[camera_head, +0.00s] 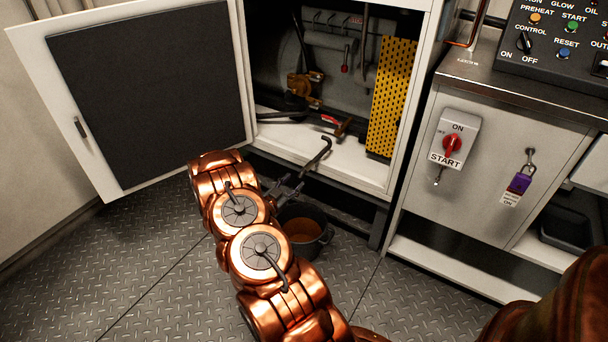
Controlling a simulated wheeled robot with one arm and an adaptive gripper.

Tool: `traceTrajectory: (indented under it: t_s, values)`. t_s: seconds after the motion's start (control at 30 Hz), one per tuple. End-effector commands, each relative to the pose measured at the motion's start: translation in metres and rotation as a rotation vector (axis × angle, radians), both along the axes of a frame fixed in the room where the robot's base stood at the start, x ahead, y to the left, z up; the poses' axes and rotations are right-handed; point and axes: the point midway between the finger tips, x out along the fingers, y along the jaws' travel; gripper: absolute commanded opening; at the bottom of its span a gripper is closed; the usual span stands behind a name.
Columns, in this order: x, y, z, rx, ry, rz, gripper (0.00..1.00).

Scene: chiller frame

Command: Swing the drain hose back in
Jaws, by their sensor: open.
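The drain hose (317,156) looks like a dark, bent tube sticking out over the front edge of the open cabinet, beyond my gripper. Its bent top is near a small red-handled brass fitting (338,126), and its lower end drops toward my fingers. My gripper (287,187) is open, at the end of my copper-coloured arm, just below and left of the hose's lower end. I cannot tell whether the fingers touch the hose. A dark bucket (318,247) with brown contents stands on the floor below, partly hidden by my arm.
The cabinet door (150,90) is swung wide open to the left. Inside stand a yellow perforated panel (391,95) and a brass valve (303,88). Floor at lower left is clear.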

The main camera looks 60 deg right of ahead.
Motion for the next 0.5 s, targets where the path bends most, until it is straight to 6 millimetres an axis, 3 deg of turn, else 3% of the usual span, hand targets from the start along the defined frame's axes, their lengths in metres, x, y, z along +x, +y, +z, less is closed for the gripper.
traceTrajectory:
  t_s: [0.5]
  values:
    - [0.000,-0.058,0.000,0.000,-0.004,-0.002,0.50]
